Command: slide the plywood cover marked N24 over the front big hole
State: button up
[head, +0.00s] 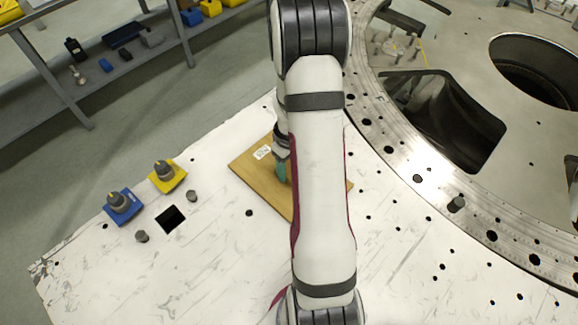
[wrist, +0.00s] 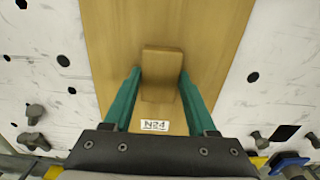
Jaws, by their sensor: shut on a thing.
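The plywood cover (head: 247,172) lies flat on the white plate, partly hidden behind my arm in the head view. A wooden block handle (wrist: 162,65) stands on the cover. My gripper (head: 281,172) has its teal fingers on either side of this handle and is shut on it. In the head view a square black hole (head: 171,219) is open, left of the cover. Larger openings show at right, one with curved sides (head: 440,115) and one round (head: 545,70). Whether the cover lies over any hole is hidden.
A yellow base with a knob (head: 166,176) and a blue base with a knob (head: 122,205) stand at left on the white plate (head: 110,265). Grey pegs (head: 192,196) stand near the square hole. The steel ring (head: 395,170) curves at right.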

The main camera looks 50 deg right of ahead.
dwell(0.4)
jog(key=o, duration=1.4)
jog(key=shift+r, duration=3.5)
